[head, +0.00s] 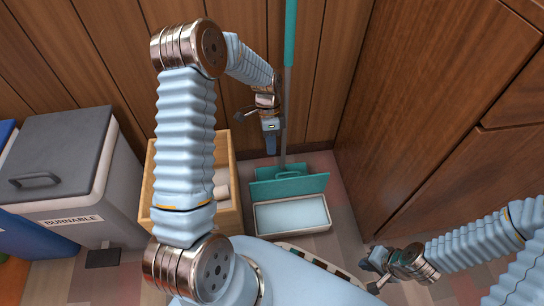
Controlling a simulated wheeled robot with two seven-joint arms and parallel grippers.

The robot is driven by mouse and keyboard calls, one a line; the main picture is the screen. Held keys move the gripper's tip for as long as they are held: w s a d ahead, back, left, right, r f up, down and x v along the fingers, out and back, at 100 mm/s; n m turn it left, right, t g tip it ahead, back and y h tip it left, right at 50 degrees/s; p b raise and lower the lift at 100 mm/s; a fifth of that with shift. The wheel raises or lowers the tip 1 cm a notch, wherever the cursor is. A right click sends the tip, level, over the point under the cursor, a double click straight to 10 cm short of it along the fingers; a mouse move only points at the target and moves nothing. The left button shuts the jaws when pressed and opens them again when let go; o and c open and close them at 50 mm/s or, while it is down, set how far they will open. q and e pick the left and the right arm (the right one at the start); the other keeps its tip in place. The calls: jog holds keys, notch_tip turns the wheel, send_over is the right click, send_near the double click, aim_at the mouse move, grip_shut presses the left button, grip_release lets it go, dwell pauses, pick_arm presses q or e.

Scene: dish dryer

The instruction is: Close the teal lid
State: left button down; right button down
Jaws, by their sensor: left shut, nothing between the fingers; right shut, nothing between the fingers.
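The teal lid (310,186) stands open, tilted up along the back edge of a low white box (262,228) on the floor in the head view. The box's pale blue inside shows. My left gripper (271,148) is shut and empty, pointing down above and behind the lid, near the wooden wall. It appears apart from the lid. My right gripper (374,270) is shut and empty at the lower right, away from the lid. Part of the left arm crosses the view left of the box.
A pole with a teal upper part (290,30) stands behind the lid. A wooden crate (235,190) holding pale rolls is left of the box. A grey bin marked BURNABLE (75,215) stands further left. Wooden cabinets (440,100) rise at the right. Some tiled floor right of the box is clear.

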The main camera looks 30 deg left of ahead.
aim_at(288, 183)
pick_arm(q)
jog(key=b+x, duration=0.1)
jog(key=x, duration=0.9)
jog(key=shift+b, duration=0.4)
jog(key=shift+r, duration=0.1)
